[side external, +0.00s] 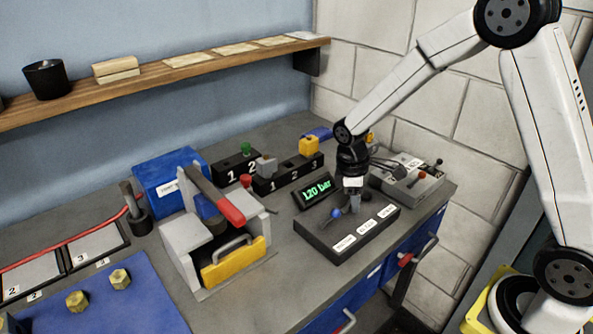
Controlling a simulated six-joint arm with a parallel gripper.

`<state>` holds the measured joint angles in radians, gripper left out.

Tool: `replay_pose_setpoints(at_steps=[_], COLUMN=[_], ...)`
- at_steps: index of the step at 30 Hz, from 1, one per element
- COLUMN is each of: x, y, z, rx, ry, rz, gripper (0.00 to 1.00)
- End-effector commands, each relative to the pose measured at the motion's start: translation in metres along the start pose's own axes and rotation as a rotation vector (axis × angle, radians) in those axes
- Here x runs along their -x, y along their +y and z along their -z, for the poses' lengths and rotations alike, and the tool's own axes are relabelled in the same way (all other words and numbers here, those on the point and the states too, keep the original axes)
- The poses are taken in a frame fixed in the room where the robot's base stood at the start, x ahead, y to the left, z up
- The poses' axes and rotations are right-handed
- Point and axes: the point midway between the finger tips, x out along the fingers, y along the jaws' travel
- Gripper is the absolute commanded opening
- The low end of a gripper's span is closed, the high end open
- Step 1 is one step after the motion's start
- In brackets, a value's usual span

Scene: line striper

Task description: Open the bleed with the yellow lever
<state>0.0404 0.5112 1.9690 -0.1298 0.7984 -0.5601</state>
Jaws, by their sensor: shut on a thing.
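A low black control panel (348,240) with several white labels stands on the bench at centre right. My gripper (352,208) points down over the back middle of the panel, just right of the blue knob. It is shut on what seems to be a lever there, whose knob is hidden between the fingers. I cannot see its colour, and no yellow lever shows openly on the panel.
A grey box with small black levers (408,180) stands behind right. Black numbered racks (288,178) with coloured blocks, one yellow (309,146), stand behind left. A grey fixture with a red-ended handle and yellow front plate (235,263) stands left. The bench front before the panel is clear.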

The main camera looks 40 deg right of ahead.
Motion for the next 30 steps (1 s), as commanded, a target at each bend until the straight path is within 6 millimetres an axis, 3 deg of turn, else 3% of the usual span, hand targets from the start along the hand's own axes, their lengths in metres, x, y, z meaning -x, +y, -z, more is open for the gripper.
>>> replay_pose_setpoints(at_steps=[30], x=[0.009], y=[0.022], z=[0.031], rx=[0.061], ry=[-0.565], rz=[0.396], gripper=[0.0])
